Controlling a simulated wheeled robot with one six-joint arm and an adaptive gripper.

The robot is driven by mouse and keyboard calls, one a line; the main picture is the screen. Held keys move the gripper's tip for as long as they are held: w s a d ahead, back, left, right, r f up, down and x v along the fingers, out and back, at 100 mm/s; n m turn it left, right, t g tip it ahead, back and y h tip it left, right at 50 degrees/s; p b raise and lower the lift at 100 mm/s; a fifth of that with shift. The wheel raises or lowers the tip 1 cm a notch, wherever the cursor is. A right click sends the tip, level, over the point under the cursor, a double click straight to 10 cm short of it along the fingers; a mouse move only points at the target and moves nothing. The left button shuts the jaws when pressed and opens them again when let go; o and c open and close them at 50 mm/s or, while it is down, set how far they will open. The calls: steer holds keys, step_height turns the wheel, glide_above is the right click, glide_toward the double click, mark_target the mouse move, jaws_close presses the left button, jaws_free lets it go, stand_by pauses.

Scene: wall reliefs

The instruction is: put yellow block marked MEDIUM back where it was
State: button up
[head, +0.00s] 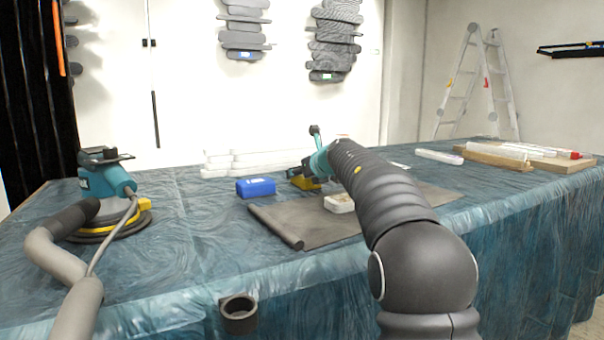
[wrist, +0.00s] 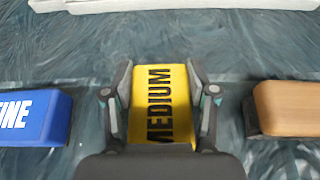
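The yellow block marked MEDIUM (wrist: 162,105) is between the two fingers of my gripper (wrist: 161,88) in the wrist view. The fingers lie against its two sides, and its lettering runs lengthwise. In the head view a small part of the yellow block (head: 304,183) shows below my gripper (head: 308,170), just right of the blue block (head: 256,187). In the wrist view the blue block (wrist: 35,117) is apart on the left and a wooden block (wrist: 287,108) is apart on the right. I cannot tell whether the yellow block touches the table.
Long white pieces (head: 262,160) lie behind the blocks. A dark mat (head: 275,219) with a pale block (head: 339,203) lies nearer me. A teal sander (head: 106,181) with a hose is at the left. Boards (head: 535,157) lie at the right. The cloth-covered table (head: 190,235) is clear front left.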

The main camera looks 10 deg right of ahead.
steer(key=o, duration=0.4)
steer(key=shift+r, duration=0.2)
steer(key=v, duration=1.2)
